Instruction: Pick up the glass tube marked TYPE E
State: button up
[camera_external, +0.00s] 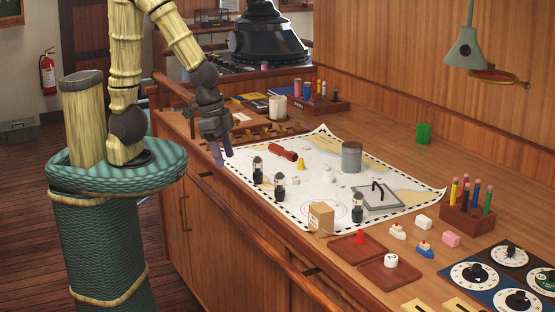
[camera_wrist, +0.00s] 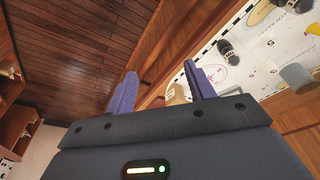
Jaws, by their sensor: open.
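Three small upright tubes with dark bases and pale bands stand on the chart: one at its left edge (camera_external: 257,171), one a little nearer (camera_external: 279,187), and one at the near right (camera_external: 357,208). Their markings are too small to read, so I cannot tell which is TYPE E. My gripper (camera_external: 223,156) hangs open and empty above the counter's left edge, left of the nearest tubes. In the wrist view its two purple fingers (camera_wrist: 160,85) are spread apart. A dark tube (camera_wrist: 228,50) shows there beyond the right finger.
The chart (camera_external: 325,175) also bears a grey cylinder (camera_external: 351,157), a red tube (camera_external: 283,153), a clipboard (camera_external: 382,197) and a small box (camera_external: 321,218). A wooden rail (camera_external: 290,247) runs along the counter's front. Pen holder (camera_external: 467,218) and dials stand at the right.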

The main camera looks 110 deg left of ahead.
jog(key=s+a+f+n+g+h+p, duration=0.1)
jog(key=s+a+f+n+g+h, duration=0.1)
jog(key=s+f+n+g, duration=0.25)
jog(key=n+t+y+p, duration=0.2)
jog(key=n+t+p, duration=0.3)
jog(key=n+t, duration=2)
send_over(258, 170)
jog(key=s+d, duration=0.2)
jog(key=s, duration=0.2)
notch_tip(258, 170, down, 5)
jog(key=n+g, duration=0.5)
jog(key=f+n+y, duration=0.1)
jog(key=s+a+f+n+y, duration=0.1)
jog(key=n+y, duration=0.1)
jog(key=a+f+n+y+b, duration=0.1)
jog(key=shift+s+a+f+g, duration=0.15)
jog(key=shift+s+f+g, duration=0.2)
jog(key=shift+f, duration=0.05)
jog(key=shift+w, duration=0.1)
